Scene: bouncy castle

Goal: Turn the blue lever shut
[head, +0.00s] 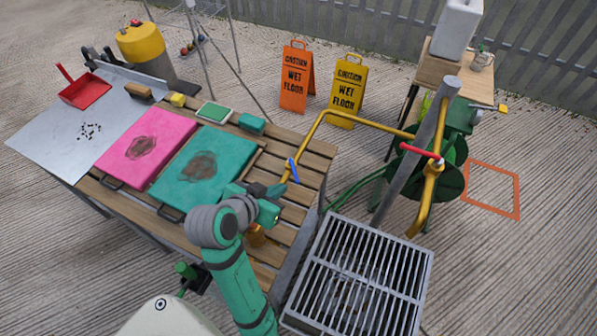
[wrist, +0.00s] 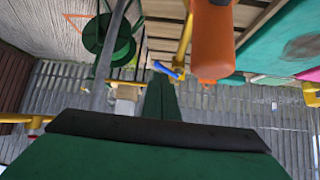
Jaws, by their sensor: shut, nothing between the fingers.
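The blue lever (head: 293,170) sits on the lower end of a yellow pipe (head: 312,135), above the slatted bench. It slants across the pipe in the head view; I cannot tell its exact turn. The wrist view, tipped over, shows the blue lever (wrist: 169,70) just beyond my fingertips. My gripper (head: 278,190) is shut and empty, just below and left of the lever in the head view. A small gap seems to lie between them, though contact is hard to judge. My shut fingers also show in the wrist view (wrist: 160,90).
A red lever (head: 421,151) sits on the pipe near a grey post (head: 432,130). Pink (head: 150,140) and teal mats (head: 190,185) lie left of my gripper. An orange object (wrist: 212,45) is close in the wrist view. A metal grate (head: 345,310) stands at lower right.

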